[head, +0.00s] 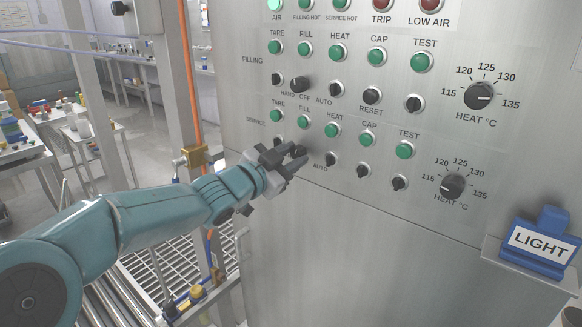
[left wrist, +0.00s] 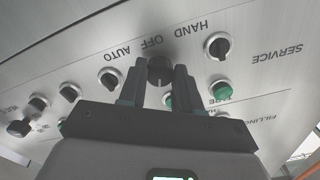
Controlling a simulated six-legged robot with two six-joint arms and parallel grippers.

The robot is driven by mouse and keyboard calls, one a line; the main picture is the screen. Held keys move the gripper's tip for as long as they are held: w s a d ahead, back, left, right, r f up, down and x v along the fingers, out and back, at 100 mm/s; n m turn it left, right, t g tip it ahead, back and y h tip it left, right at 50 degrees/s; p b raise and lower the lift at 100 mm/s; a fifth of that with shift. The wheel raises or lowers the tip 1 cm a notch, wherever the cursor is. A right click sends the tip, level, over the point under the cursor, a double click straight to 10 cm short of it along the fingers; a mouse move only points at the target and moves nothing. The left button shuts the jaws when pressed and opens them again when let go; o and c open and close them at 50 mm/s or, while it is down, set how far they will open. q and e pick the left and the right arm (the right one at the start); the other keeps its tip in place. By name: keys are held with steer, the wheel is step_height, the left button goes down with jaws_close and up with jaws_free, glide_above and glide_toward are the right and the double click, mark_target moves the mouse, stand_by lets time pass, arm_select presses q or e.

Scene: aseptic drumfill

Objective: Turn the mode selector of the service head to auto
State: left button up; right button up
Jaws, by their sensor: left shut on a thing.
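The service head's mode selector (left wrist: 160,68) is a black knob on the steel panel, with HAND, OFF and AUTO printed beside it; these labels appear upside down in the left wrist view. My left gripper (left wrist: 159,82) is shut on this knob, one finger on each side. In the head view my left gripper (head: 297,154) reaches the service row from the left and largely hides the selector. The AUTO label (head: 320,164) shows just right of the fingers. I cannot tell which position the selector points to. My right gripper is not in view.
Smaller service knobs (head: 362,170) and green lamps (head: 367,139) lie close by. The filling selector (head: 301,84) sits above. A HEAT dial (head: 453,186) is to the right, above a blue LIGHT block (head: 541,238). An orange pipe (head: 189,75) runs along the panel's left side.

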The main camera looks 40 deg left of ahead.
arm_select(q)
steer(key=shift+m+b, duration=0.95)
steer(key=shift+m, duration=1.25)
steer(key=o, duration=1)
steer(key=shift+o, duration=0.2)
steer(key=shift+s, duration=0.1)
steer(key=s+a, duration=0.1)
steer(key=s, duration=1.5)
steer(key=shift+a+p, duration=0.15)
steer(key=shift+p, duration=0.3)
